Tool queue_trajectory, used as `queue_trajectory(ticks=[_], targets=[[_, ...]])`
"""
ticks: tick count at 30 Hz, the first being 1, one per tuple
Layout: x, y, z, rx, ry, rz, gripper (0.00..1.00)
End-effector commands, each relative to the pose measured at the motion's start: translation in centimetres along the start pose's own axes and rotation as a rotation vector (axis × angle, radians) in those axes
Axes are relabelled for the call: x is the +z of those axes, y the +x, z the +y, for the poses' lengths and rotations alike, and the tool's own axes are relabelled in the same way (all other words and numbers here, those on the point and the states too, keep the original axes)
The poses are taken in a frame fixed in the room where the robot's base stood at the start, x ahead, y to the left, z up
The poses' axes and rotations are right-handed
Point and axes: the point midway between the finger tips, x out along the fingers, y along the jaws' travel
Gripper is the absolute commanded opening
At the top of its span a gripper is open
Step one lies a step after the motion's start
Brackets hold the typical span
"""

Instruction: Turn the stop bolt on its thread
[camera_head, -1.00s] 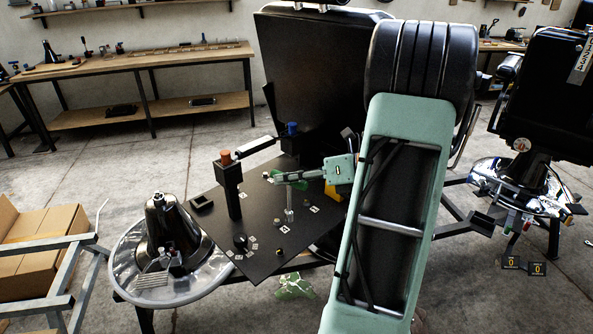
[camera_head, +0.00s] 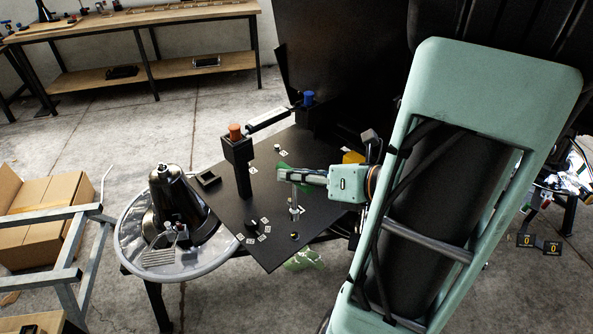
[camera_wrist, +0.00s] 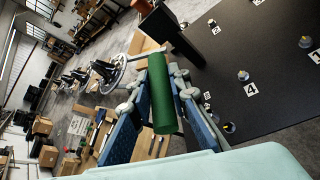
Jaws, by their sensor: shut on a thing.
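My gripper (camera_head: 284,174) is over the black plate (camera_head: 285,240). In the wrist view my gripper (camera_wrist: 160,98) is shut on a green cylinder (camera_wrist: 163,82), which lies between the blue finger pads. In the head view only a bit of green shows by the fingertips. A silver upright piece (camera_head: 294,207) stands on the plate below the fingers; I cannot tell whether they touch it. Small metal bolts sit by number tags on the plate, one beside tag 4 (camera_wrist: 243,75). I cannot tell which is the stop bolt.
A black post with an orange cap (camera_head: 235,131) stands left of my gripper. A blue cap (camera_head: 309,98) is behind, at the end of a silver bar. A round metal base (camera_head: 135,255) is at left. A yellow part (camera_head: 352,157) sits behind my wrist.

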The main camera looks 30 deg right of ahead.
Motion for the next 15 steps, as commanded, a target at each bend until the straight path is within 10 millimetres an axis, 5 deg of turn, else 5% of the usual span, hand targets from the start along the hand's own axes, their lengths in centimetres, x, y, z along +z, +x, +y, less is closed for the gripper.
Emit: queue_trajectory(ticks=[15], targets=[[-1.6,0.8,-1.0,-0.002,-0.006,0.001,0.00]])
